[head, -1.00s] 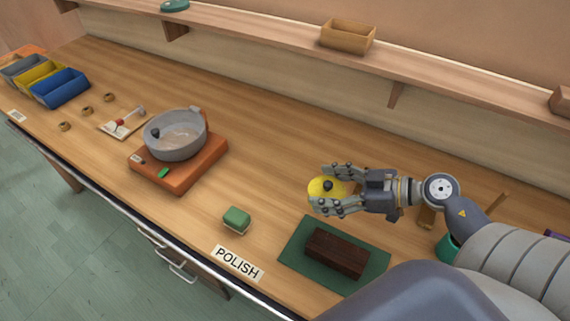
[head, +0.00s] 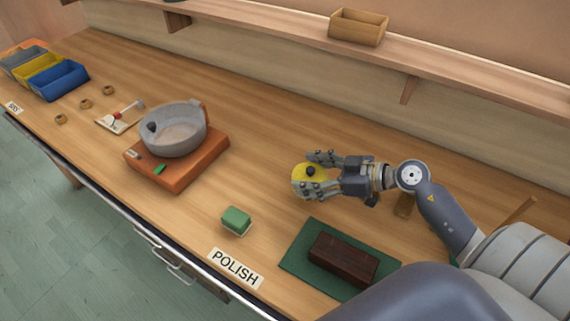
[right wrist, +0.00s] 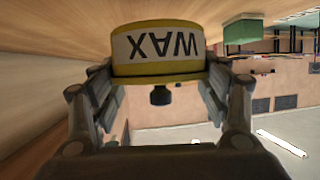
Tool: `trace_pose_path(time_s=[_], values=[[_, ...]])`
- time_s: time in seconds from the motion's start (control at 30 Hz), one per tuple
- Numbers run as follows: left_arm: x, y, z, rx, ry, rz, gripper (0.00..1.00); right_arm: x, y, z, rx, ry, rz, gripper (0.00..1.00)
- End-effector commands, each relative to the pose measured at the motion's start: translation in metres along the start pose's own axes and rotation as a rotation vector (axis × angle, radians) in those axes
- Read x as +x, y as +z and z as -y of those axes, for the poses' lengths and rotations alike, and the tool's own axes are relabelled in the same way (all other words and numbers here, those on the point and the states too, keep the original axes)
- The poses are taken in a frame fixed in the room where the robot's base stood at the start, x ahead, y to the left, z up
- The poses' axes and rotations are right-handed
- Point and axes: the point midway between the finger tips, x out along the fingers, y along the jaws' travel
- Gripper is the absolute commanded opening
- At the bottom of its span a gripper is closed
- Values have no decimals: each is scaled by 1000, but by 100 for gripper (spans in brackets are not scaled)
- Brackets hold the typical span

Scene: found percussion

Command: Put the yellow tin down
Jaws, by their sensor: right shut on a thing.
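The yellow tin (head: 299,179) is round with a black knob on its top. It is between the fingers of my right gripper (head: 308,174), which is shut on it over the middle of the bench. In the right wrist view the tin (right wrist: 158,68) shows a white WAX label, upside down in the picture, between both fingers. The wooden bench top (head: 250,150) is close by the tin; I cannot tell whether they touch. My left gripper is not in view.
A green mat (head: 297,262) with a dark brown block (head: 343,259) lies in front. A green block (head: 236,220) is near the POLISH label (head: 236,268). A grey pot (head: 176,135) stands on an orange base (head: 195,175) at left. Bare bench surrounds the tin.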

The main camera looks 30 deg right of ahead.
Motion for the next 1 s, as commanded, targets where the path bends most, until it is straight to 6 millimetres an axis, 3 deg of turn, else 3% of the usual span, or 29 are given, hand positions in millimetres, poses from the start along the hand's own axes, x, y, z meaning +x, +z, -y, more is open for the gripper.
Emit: trace_pose_path(time_s=[0.4, 0.63, 1.0], values=[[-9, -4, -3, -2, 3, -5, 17, 62, -23, -30, 0, 2, -7, 3], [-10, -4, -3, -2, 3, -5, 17, 78, -26, -38, 0, 0, -4, 3], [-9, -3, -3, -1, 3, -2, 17, 92, 7, -38, 1, 1, -4, 3]])
